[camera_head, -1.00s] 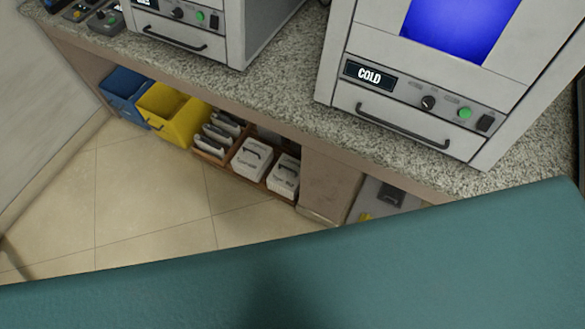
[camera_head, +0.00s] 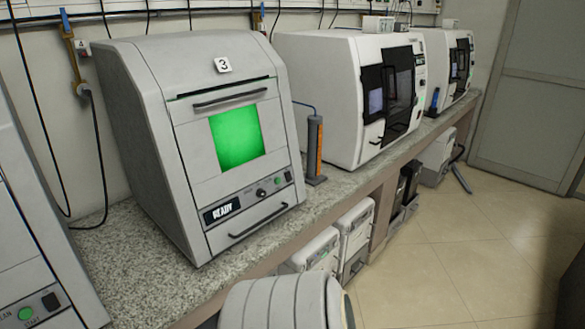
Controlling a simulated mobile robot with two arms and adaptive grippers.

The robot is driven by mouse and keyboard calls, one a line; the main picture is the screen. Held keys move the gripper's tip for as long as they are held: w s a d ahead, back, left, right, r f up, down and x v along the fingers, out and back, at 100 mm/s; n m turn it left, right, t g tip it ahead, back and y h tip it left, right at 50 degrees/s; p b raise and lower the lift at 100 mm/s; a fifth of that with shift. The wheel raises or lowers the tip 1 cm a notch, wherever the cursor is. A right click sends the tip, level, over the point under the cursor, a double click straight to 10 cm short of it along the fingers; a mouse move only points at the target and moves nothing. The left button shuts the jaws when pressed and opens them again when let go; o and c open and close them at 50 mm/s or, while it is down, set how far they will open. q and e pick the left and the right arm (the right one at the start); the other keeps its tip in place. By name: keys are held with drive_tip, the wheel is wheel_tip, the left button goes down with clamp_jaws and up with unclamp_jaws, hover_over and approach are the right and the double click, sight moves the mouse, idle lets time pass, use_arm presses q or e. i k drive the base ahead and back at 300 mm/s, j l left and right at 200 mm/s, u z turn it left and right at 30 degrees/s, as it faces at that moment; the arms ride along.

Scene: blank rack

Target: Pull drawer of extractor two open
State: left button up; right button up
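No machine with a readable number 2 is in view. A grey box-shaped machine (camera_head: 170,120) marked 3 stands on the counter, with a green lit window (camera_head: 237,138) and a READY display (camera_head: 222,211). Its dark upper handle (camera_head: 232,96) and lower drawer handle (camera_head: 258,221) both show, and its drawer looks shut. Part of another grey machine (camera_head: 25,255) shows at the left edge, with a green button and START lettering; its number is out of view. Neither of my grippers is in view.
The speckled counter (camera_head: 130,262) runs from lower left to the back right. White machines (camera_head: 332,100) stand farther along it, past a dark upright cylinder (camera_head: 316,148). White boxes (camera_head: 355,232) sit below. A rounded grey ribbed object (camera_head: 275,303) is close at the bottom. The tiled floor at right (camera_head: 480,250) is clear.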

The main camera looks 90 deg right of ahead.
sight(353, 265)
drive_tip(key=k+l+z, duration=0.1)
drive_tip(key=z, duration=0.3)
drive_tip(key=k+l+z, duration=0.1)
drive_tip(key=z, duration=0.3)
drive_tip(key=k+l+z, duration=0.1)
drive_tip(key=z, duration=0.25)
drive_tip(key=l+z, duration=0.2)
drive_tip(key=z, duration=0.2)
